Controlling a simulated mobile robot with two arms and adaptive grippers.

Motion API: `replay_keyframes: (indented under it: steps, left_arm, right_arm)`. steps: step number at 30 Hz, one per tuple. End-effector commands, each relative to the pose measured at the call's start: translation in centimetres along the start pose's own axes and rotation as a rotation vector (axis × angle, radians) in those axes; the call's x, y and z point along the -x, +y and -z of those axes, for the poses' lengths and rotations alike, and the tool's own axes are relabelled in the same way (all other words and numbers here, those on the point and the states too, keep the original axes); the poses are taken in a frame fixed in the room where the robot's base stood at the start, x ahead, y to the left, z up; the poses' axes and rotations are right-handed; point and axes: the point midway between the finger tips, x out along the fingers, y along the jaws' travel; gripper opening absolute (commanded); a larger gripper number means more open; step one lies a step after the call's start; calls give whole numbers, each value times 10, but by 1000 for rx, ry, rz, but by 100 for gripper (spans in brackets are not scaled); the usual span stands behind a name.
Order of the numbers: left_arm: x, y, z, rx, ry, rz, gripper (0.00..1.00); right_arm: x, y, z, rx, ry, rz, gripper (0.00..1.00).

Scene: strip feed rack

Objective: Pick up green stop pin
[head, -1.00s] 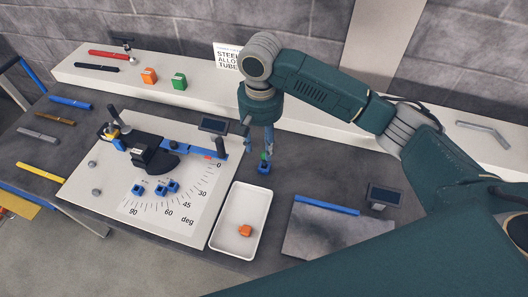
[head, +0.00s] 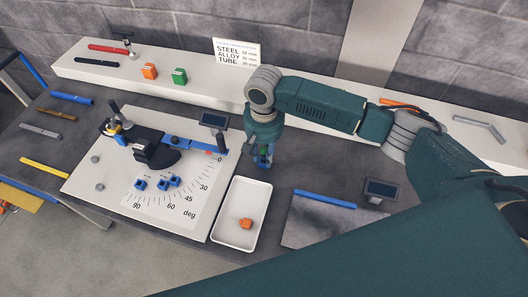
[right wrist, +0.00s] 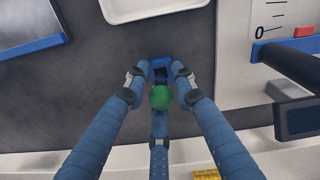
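The green stop pin shows in the right wrist view as a round green head (right wrist: 160,97) above a small blue holder (right wrist: 162,66). In the head view its green part (head: 264,149) is partly hidden by my right gripper (head: 262,156). My right gripper (right wrist: 159,84) points down over the pin, its blue fingers spread around the green head. Gaps show between the fingers and the head, so it looks open. The fingertips are close to the blue holder. My left gripper is not in view.
A white tray (head: 225,236) with an orange piece (head: 246,223) stands in front of the pin. The angle fixture (head: 155,150) and a small display (head: 214,120) are to the left. A dark plate with a blue edge (head: 325,198) lies to the right. A white ledge (head: 215,87) runs behind.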

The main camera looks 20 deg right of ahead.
Motion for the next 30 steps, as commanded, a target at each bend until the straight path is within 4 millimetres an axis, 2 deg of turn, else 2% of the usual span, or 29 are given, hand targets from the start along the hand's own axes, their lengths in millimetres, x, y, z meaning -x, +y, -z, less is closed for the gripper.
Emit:
replay_keyframes:
  steps: [1,3,20,26,30]
  left_arm:
    - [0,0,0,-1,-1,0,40]
    - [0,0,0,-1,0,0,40]
    - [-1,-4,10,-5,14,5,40]
    - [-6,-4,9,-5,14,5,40]
    - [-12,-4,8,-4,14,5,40]
  right_arm:
    - [0,0,0,0,0,0,10]
    - [0,0,0,0,0,1,0]
    - [5,-1,1,0,2,2,0]
    - [28,-1,1,0,3,3,0]
    - [60,-1,2,2,6,5,0]
